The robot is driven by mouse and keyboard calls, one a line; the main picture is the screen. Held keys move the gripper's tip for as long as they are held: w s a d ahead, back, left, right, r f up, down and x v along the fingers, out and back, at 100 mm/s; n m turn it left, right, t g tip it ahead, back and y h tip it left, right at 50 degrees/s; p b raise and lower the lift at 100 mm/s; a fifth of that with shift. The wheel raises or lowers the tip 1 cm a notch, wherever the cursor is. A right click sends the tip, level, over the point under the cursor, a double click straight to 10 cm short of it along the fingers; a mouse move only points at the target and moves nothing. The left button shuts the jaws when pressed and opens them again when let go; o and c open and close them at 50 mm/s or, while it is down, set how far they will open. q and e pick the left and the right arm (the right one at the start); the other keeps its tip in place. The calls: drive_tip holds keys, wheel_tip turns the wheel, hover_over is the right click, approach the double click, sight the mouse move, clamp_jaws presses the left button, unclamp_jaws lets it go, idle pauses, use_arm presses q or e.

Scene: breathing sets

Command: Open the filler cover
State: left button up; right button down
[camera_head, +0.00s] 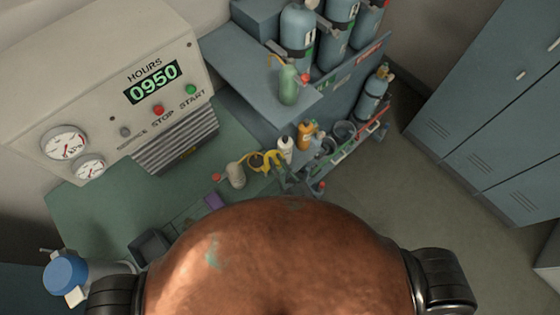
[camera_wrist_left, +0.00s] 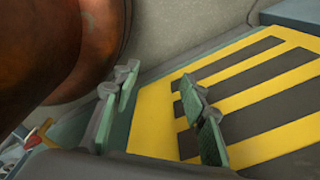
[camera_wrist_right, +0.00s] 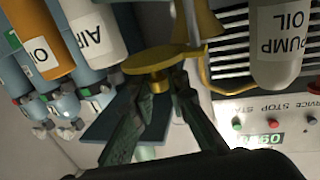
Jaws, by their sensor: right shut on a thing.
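The yellow filler cover (camera_wrist_right: 148,60) is a round disc with a short stub in the right wrist view. My right gripper (camera_wrist_right: 157,92) is shut on that stub, with one dark finger on each side. In the head view the right gripper (camera_head: 284,180) is beside the yellow filler parts (camera_head: 270,158), where a dark round centre shows. I cannot tell how far the cover is tilted. My left gripper (camera_wrist_left: 165,105) is open and empty above a yellow and black striped surface. It is outside the head view.
A pump oil bottle (camera_head: 236,175) stands left of the filler. A white air bottle (camera_head: 285,148) and an orange oil bottle (camera_head: 305,136) stand behind. The compressor panel (camera_head: 155,95) is at the left. The green bench top (camera_head: 110,212) has clear room.

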drive_tip(key=c, duration=1.9)
unclamp_jaws()
drive_tip(key=v, duration=1.2)
drive_tip(key=shift+w, duration=0.1)
drive_tip(key=s+d+f+g+h, duration=0.1)
drive_tip(key=s+d+f+g, duration=0.25)
drive_tip(key=f, duration=0.85)
drive_tip(key=s+d+f+m+g+h, duration=0.15)
drive_tip(key=d+f, duration=0.25)
drive_tip(key=f, duration=0.9)
drive_tip(key=s+d+f+n+g+h, duration=0.1)
drive_tip(key=s+d+f+g+h, duration=0.2)
drive_tip(key=f, duration=0.9)
drive_tip(key=s+d+f+m+g, duration=0.1)
drive_tip(key=s+d+f+g, duration=0.1)
drive_tip(key=s+d+f, duration=0.3)
drive_tip(key=s+d+f+g+h, duration=0.1)
drive_tip(key=s+d+f+g, duration=0.2)
drive_tip(key=s, duration=0.7)
drive_tip(key=s+d+f+m+g, duration=0.1)
drive_tip(key=s+d+f+g, duration=0.1)
drive_tip(key=s+d+f, duration=0.5)
drive_tip(key=shift+s+d+f+m+g+h, duration=0.15)
drive_tip(key=shift+d+f+m+h, duration=0.1)
drive_tip(key=shift+f, duration=0.15)
drive_tip(key=shift+s+d+f+m+g+h, duration=0.15)
drive_tip(key=shift+d+f, duration=0.1)
drive_tip(key=shift+f, duration=0.2)
